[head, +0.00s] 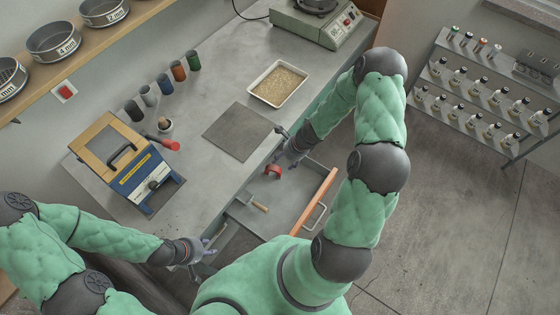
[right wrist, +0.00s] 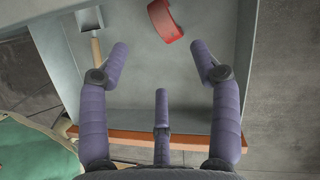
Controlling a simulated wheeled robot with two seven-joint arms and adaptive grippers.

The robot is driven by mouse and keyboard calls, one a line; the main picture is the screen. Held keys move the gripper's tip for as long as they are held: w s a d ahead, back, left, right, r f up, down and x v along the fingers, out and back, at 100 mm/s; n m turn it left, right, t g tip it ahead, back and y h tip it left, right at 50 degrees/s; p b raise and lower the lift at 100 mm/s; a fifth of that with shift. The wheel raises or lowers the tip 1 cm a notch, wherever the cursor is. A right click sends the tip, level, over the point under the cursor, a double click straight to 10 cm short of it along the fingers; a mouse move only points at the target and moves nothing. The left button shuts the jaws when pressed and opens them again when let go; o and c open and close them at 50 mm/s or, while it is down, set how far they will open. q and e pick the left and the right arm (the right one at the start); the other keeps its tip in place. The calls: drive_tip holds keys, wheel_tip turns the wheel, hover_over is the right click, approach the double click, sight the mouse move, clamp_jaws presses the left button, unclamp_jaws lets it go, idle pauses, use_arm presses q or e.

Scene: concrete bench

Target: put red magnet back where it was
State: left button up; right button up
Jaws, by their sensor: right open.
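The red magnet (head: 273,170) lies in the open drawer (head: 285,191), near its back edge. In the right wrist view the curved red magnet (right wrist: 165,20) is at the top, beyond my fingertips and not between them. My right gripper (head: 287,153) is over the drawer's back part, beside the magnet. In the right wrist view my right gripper (right wrist: 163,62) has its fingers spread with nothing between them. My left gripper (head: 207,248) hangs by the bench's front edge, left of the drawer; its fingers are too small to judge.
A wooden-handled tool (head: 258,206) lies in the drawer, behind its orange front (head: 314,201). On the bench are a dark square plate (head: 238,131), a white tray (head: 279,84), a blue-and-wood device (head: 143,178), several coloured cups and a red-handled item (head: 165,143). A bottle rack (head: 480,95) stands right.

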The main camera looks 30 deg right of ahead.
drive_tip(key=s+a+f+n+g, duration=0.1)
drive_tip(key=s+a+n, duration=0.6)
drive_tip(key=a+n, duration=0.3)
drive_tip(key=s+a+f+n+g, duration=0.1)
drive_tip(key=s+a+n, duration=0.6)
drive_tip(key=a+n, duration=0.4)
drive_tip(key=n, duration=0.3)
drive_tip(key=shift+a+n+g+y, duration=0.15)
drive_tip(key=shift+n+g+y, duration=0.15)
drive_tip(key=shift+n+g, duration=0.1)
drive_tip(key=shift+f, duration=0.1)
